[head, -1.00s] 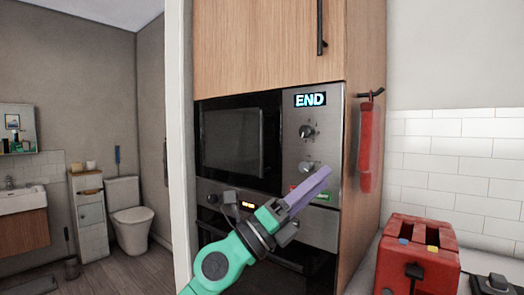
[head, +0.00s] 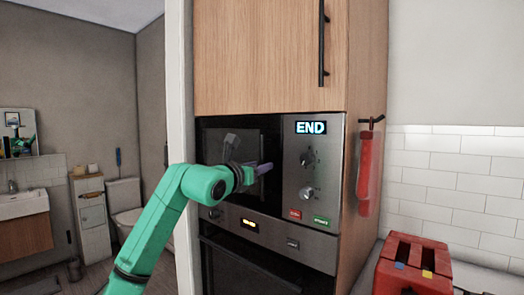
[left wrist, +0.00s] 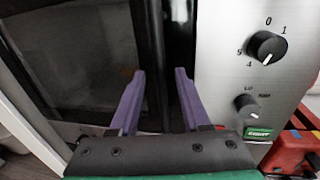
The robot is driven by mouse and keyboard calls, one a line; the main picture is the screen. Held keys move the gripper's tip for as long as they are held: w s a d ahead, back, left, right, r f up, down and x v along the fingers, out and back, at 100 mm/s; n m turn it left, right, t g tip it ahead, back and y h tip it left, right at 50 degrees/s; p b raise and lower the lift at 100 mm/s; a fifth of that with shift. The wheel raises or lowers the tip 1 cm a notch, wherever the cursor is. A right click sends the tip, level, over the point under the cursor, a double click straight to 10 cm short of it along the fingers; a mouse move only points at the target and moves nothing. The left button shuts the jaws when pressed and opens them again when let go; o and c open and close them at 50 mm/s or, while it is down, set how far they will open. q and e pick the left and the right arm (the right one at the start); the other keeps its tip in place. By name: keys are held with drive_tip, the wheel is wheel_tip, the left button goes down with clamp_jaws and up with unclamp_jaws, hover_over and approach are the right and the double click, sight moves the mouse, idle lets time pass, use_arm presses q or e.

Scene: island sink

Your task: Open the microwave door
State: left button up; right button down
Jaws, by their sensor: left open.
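The microwave has a dark glass door (head: 215,135) that looks shut, with a steel control panel (head: 325,165) and a lit END display at its right. My left gripper (head: 264,168) is in front of the right part of the door, beside the panel. In the left wrist view its two purple fingers (left wrist: 159,72) are apart and empty. A dark vertical strip near the door's right edge (left wrist: 150,35) lies beyond and between the fingertips. I cannot tell whether they touch it. The panel's knobs (left wrist: 266,48) are to the right. My right gripper is not in view.
An oven (head: 265,270) is built in below the microwave, and a wooden cabinet (head: 260,50) is above. A red item (head: 365,180) hangs on the unit's right side. A red toaster (head: 415,265) stands on the counter at lower right. A bathroom opens at left.

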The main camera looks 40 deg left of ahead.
use_arm(q)
drive_tip(key=shift+x, duration=1.1)
drive_tip(key=shift+d, duration=0.15)
clamp_jaws()
drive_tip(key=shift+s, duration=0.1)
